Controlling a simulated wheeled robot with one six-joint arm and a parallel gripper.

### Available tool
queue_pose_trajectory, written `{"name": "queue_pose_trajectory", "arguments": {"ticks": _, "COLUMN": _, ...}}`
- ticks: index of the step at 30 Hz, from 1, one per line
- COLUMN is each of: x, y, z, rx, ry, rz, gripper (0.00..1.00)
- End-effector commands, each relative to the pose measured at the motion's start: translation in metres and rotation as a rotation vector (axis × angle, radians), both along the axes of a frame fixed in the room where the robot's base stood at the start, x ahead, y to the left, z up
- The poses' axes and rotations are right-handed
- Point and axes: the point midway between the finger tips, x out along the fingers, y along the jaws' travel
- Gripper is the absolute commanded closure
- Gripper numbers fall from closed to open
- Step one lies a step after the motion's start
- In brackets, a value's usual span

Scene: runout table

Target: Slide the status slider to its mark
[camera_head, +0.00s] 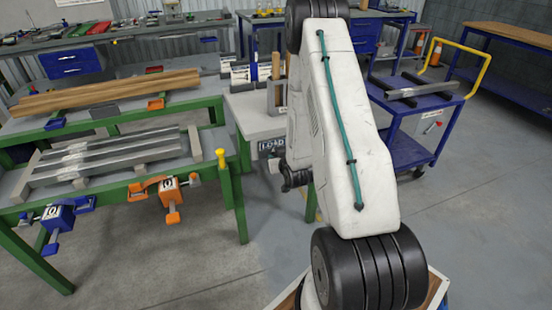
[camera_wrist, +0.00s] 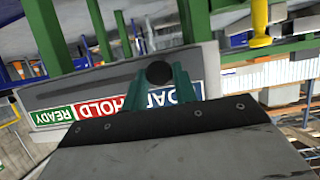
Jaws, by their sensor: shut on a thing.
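The status board (camera_wrist: 75,88) fills the middle of the wrist view, upside down, with a green READY label (camera_wrist: 52,117), a red HOLD label (camera_wrist: 97,105) and a blue LOAD label (camera_wrist: 184,93). The slider's round black knob (camera_wrist: 159,72) is at the LOAD end, just beyond the labels. My gripper (camera_wrist: 157,82) has its teal fingers on either side of the knob and is shut on it. The fingers hide parts of HOLD and LOAD.
A green workbench (camera_head: 110,182) with metal bars and orange and blue clamps stands at left. A yellow-topped post (camera_head: 221,160) stands at its near corner. A blue cart (camera_head: 418,112) with a yellow handle is at right. The floor at right is open.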

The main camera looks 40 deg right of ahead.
Motion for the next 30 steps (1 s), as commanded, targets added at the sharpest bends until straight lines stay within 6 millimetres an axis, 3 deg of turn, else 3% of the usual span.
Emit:
{"name": "queue_pose_trajectory", "arguments": {"ticks": 2, "x": 0.001, "y": 0.004, "z": 0.000, "rx": 0.002, "ry": 0.001, "rz": 0.010, "gripper": 1.00}}
{"name": "queue_pose_trajectory", "arguments": {"ticks": 3, "x": 0.001, "y": 0.004, "z": 0.000, "rx": 0.002, "ry": 0.001, "rz": 0.010, "gripper": 0.61}}
{"name": "queue_pose_trajectory", "arguments": {"ticks": 4, "x": 0.001, "y": 0.004, "z": 0.000, "rx": 0.002, "ry": 0.001, "rz": 0.010, "gripper": 0.53}}
{"name": "queue_pose_trajectory", "arguments": {"ticks": 5, "x": 0.001, "y": 0.004, "z": 0.000, "rx": 0.001, "ry": 0.002, "rz": 0.009, "gripper": 0.51}}
{"name": "queue_pose_trajectory", "arguments": {"ticks": 15, "x": -0.005, "y": 0.002, "z": 0.002, "rx": 0.001, "ry": 0.001, "rz": 0.004, "gripper": 0.51}}
{"name": "queue_pose_trajectory", "arguments": {"ticks": 30, "x": -0.063, "y": 0.029, "z": 0.028, "rx": 0.002, "ry": 0.000, "rz": 0.008, "gripper": 0.51}}
